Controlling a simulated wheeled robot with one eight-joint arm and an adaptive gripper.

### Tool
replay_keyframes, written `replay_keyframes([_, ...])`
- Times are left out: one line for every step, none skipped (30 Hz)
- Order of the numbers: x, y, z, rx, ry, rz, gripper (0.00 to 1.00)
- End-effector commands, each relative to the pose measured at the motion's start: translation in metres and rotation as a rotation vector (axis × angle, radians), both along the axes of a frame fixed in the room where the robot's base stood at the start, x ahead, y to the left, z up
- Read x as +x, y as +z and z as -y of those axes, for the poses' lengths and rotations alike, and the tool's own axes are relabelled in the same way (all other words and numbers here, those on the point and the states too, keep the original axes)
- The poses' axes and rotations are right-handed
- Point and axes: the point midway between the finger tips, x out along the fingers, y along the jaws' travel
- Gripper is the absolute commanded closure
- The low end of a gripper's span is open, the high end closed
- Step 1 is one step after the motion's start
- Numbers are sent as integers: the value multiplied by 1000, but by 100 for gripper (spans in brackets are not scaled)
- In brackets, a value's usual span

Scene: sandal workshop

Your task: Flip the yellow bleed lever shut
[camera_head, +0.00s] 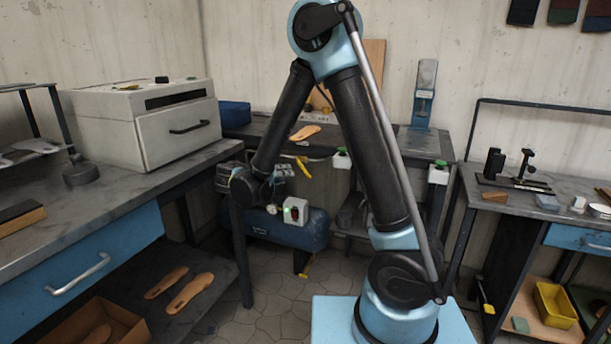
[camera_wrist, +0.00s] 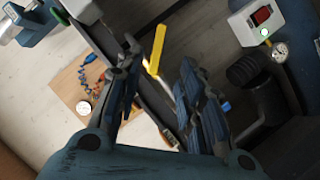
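The yellow lever (camera_head: 303,168) hangs slanted, down to the right, near the front edge of the back bench, just right of my gripper (camera_head: 284,171) in the head view. In the wrist view the yellow lever (camera_wrist: 157,48) is a flat bar joined to a pale thin pipe. It shows in the gap between the tips of my gripper (camera_wrist: 160,62). The fingers are spread with nothing held. Whether the lever lies between the fingertips or beyond them is hard to tell, and I see no clear contact.
A blue compressor tank (camera_head: 262,230) with a pale switch box (camera_head: 295,211) and gauge stands below the bench. A grey case (camera_head: 150,125) sits on the left bench. The floor (camera_head: 275,295) between the benches is clear.

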Motion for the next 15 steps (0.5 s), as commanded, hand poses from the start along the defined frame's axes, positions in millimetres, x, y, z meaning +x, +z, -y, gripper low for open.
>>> replay_keyframes([7,-3,6,0,-3,0,65])
replay_keyframes([11,-4,9,0,-4,0,65])
replay_keyframes([17,-6,13,0,-4,0,65])
replay_keyframes([21,-8,16,0,-3,-1,65])
replay_keyframes([25,-9,19,-1,-5,-2,65])
replay_keyframes([30,-11,23,-1,-5,-2,65])
replay_keyframes([34,-13,26,0,-3,-1,65])
replay_keyframes([39,-14,29,0,-5,-1,65])
replay_keyframes([44,-16,33,0,-5,-1,65])
replay_keyframes([48,-18,35,0,-4,0,65])
replay_keyframes([52,-19,38,0,-5,-1,65])
replay_keyframes([57,-21,42,0,-5,-1,65])
replay_keyframes([61,-22,45,0,-5,-1,65])
replay_keyframes([65,-24,48,0,-5,-1,65])
replay_keyframes([71,-26,52,-1,-6,-2,65])
